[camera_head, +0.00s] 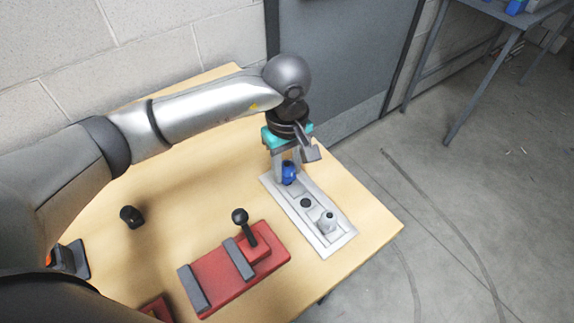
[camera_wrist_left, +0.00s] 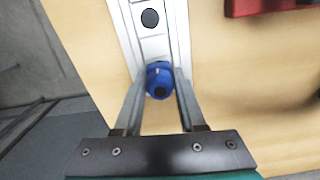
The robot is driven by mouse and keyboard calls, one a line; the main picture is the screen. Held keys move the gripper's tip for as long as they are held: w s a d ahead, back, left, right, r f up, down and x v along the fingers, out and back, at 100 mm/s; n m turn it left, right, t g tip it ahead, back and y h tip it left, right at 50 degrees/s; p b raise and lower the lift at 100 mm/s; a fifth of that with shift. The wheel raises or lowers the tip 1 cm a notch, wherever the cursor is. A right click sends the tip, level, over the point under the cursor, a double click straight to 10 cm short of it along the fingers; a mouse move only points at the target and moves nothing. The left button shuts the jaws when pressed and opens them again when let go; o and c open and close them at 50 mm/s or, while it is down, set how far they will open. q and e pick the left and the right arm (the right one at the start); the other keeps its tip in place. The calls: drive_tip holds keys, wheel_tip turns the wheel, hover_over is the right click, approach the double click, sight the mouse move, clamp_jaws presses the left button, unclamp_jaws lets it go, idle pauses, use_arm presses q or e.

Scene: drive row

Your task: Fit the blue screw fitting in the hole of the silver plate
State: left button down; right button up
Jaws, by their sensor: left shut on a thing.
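The blue screw fitting (camera_head: 288,173) is between the fingers of my left gripper (camera_head: 287,178) at the far end of the silver plate (camera_head: 336,240). The left wrist view shows the fitting (camera_wrist_left: 159,80) with a finger on each side, and the gripper (camera_wrist_left: 160,85) is shut on it. The fitting hides the plate's surface under it, so I cannot tell whether it is seated in a hole. A dark round hole (camera_head: 306,203) shows in the middle of the plate, also in the left wrist view (camera_wrist_left: 150,18). A grey fitting (camera_head: 327,222) stands at the plate's near end. My right gripper is not in view.
A red block with grey bars and a black-knobbed lever (camera_head: 225,275) stands on the wooden table (camera_head: 185,225) left of the plate. A small black knob (camera_head: 131,216) stands farther left. The plate lies near the table's right edge.

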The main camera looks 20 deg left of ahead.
use_arm(q)
drive_tip(key=shift+f+b, duration=0.4)
drive_tip(key=shift+b, duration=0.05)
idle(0.3)
drive_tip(key=shift+c, duration=2)
unclamp_jaws()
wheel_tip(320, 180, up, 15)
drive_tip(key=p, duration=0.1)
drive_tip(key=shift+r+p, duration=0.2)
drive_tip(key=shift+p, duration=0.2)
